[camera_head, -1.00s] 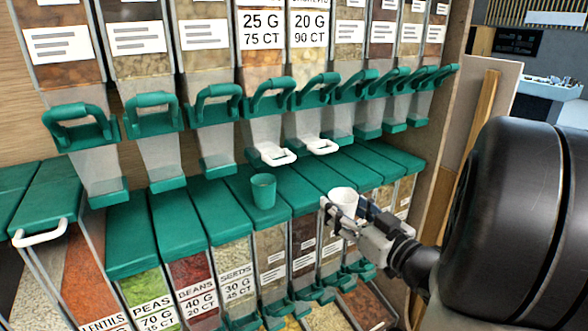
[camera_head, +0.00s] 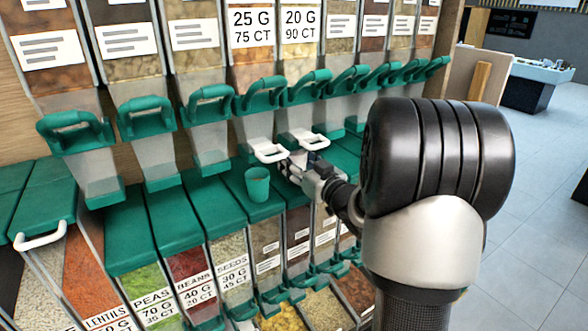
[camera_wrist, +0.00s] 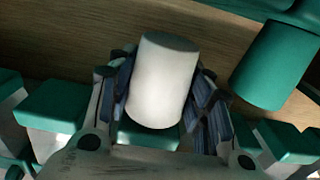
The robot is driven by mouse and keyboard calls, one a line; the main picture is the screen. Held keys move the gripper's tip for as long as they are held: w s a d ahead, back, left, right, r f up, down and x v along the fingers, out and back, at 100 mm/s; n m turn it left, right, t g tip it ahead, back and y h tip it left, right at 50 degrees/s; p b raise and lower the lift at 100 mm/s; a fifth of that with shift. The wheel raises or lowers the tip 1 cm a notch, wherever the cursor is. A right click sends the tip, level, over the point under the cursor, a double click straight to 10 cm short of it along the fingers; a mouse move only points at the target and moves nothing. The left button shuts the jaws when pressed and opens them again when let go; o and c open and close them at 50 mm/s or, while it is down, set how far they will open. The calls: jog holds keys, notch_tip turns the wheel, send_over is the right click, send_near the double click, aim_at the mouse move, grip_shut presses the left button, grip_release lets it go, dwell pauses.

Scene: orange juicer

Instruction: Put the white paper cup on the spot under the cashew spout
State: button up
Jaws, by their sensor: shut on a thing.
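The white paper cup (camera_wrist: 162,82) is held between the two fingers of my gripper (camera_wrist: 165,95) in the wrist view. In the head view my gripper (camera_head: 297,164) is above the green counter lids, just right of a green cup, and hides the white cup almost wholly. No spout label reads "cashew"; names on the upper bins are cut off. Two spouts, under the bins marked 25 G and 20 G, have white loops (camera_head: 268,150) and (camera_head: 309,139) at their ends. My gripper is close in front of and below these loops.
The green cup (camera_head: 257,184) stands on a lid just left of my gripper and shows at the right in the wrist view (camera_wrist: 274,66). Green spout handles (camera_head: 260,95) hang in a row above. Green lids (camera_head: 215,203) form the shelf, with more bins below.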

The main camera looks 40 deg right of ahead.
jog(key=shift+w+f, duration=0.2)
jog(key=shift+w, duration=0.2)
notch_tip(320, 180, down, 3)
jog(key=shift+d+f+p, duration=0.1)
jog(key=shift+p, duration=0.25)
jog(key=shift+s, duration=0.1)
jog(key=shift+f+b, duration=0.2)
jog(key=shift+b, duration=0.15)
jog(key=o, duration=0.7)
jog(key=shift+r, duration=0.1)
jog(key=shift+o, duration=0.2)
jog(key=shift+r, duration=0.1)
